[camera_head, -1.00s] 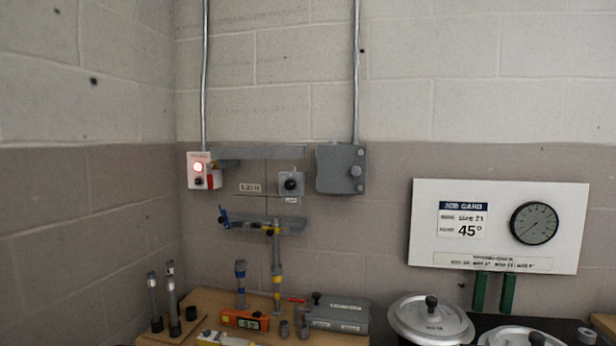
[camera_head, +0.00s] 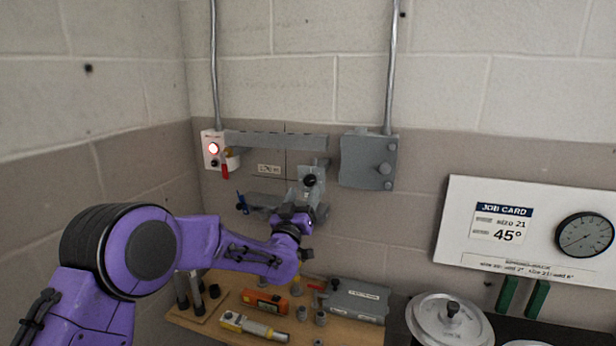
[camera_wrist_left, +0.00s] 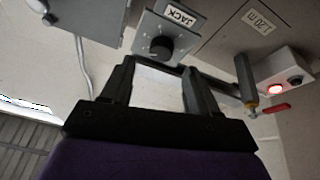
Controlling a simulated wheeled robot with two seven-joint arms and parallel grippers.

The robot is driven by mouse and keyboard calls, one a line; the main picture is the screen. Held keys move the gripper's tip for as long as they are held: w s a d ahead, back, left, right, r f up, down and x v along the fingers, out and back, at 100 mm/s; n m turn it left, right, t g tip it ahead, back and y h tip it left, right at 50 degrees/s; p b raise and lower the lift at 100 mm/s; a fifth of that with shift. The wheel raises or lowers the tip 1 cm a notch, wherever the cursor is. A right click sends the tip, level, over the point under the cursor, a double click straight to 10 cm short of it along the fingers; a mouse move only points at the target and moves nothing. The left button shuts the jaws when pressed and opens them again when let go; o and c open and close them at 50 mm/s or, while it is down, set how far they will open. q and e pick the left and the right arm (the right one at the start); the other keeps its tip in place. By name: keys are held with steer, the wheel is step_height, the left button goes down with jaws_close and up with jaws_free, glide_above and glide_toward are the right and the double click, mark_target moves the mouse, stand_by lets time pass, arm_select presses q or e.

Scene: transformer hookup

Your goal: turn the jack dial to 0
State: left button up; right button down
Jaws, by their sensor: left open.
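The jack dial is a black round knob (camera_head: 310,180) on a small grey plate on the back wall. In the left wrist view the knob (camera_wrist_left: 161,47) sits on its plate beside the label "JACK" (camera_wrist_left: 181,16), with small marks around it. My left gripper (camera_head: 303,203) is raised to the wall just below the dial. In the left wrist view its two dark fingers (camera_wrist_left: 159,66) are spread apart, with the knob just beyond and between their tips. I cannot tell whether they touch it. The dial's pointer is too small to read. My right gripper is not in view.
A white box with a lit red lamp (camera_head: 213,149) is left of the dial, and a grey box (camera_head: 368,160) is to the right. A grey rail (camera_head: 275,141) runs above. The wooden bench (camera_head: 350,335) below holds tools and fittings. A job card board (camera_head: 455,225) hangs at right.

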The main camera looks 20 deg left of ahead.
mark_target(309, 183)
arm_select(q)
steer(key=p+x, duration=0.1)
steer(key=x, duration=0.3)
steer(key=shift+f, duration=0.2)
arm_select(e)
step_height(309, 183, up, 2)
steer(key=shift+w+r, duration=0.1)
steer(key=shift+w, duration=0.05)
arm_select(q)
steer(key=c, duration=1)
steer(key=shift+c, duration=0.2)
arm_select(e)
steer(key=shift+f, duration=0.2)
